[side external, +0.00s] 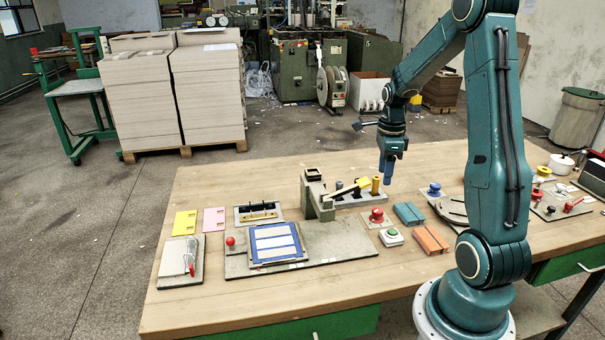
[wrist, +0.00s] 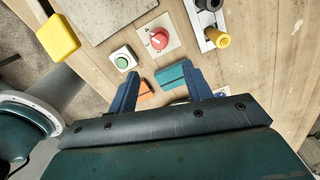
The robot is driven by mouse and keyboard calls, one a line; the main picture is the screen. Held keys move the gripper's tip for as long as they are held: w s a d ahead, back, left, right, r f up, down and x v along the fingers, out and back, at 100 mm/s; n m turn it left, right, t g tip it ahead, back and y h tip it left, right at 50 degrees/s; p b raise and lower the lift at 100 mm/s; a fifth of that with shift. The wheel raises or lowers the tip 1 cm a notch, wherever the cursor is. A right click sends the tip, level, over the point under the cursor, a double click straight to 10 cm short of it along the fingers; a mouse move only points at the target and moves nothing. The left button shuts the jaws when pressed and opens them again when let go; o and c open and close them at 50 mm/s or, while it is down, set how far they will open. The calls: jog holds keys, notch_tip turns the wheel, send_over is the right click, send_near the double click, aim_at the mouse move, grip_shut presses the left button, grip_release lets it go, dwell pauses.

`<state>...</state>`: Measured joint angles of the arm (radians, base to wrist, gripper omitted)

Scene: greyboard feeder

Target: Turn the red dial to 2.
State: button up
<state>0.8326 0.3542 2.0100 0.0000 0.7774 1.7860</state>
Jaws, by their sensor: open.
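The red dial (side external: 377,215) sits on a small pale plate on the wooden table, right of the grey board fixture. In the wrist view the dial (wrist: 159,39) lies beyond my fingertips, near the top middle, with small dark marks around it on its plate. The marks are too small to read, and I cannot tell which one the dial points to. My gripper (side external: 388,172) hangs above the table, behind and above the dial, apart from it. In the wrist view my gripper (wrist: 160,78) has its blue fingers spread, with nothing held between them.
A green button (side external: 392,236) stands close to the dial. Teal (side external: 409,213) and orange (side external: 431,240) blocks lie to its right. A grey block with black and yellow knobs (side external: 375,186) stands behind it. A blue knob (side external: 434,189) is further right.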

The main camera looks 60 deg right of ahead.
aim_at(379, 210)
notch_tip(379, 210, down, 12)
jog(key=shift+r, duration=0.1)
dwell(0.5)
jog(key=c, duration=1)
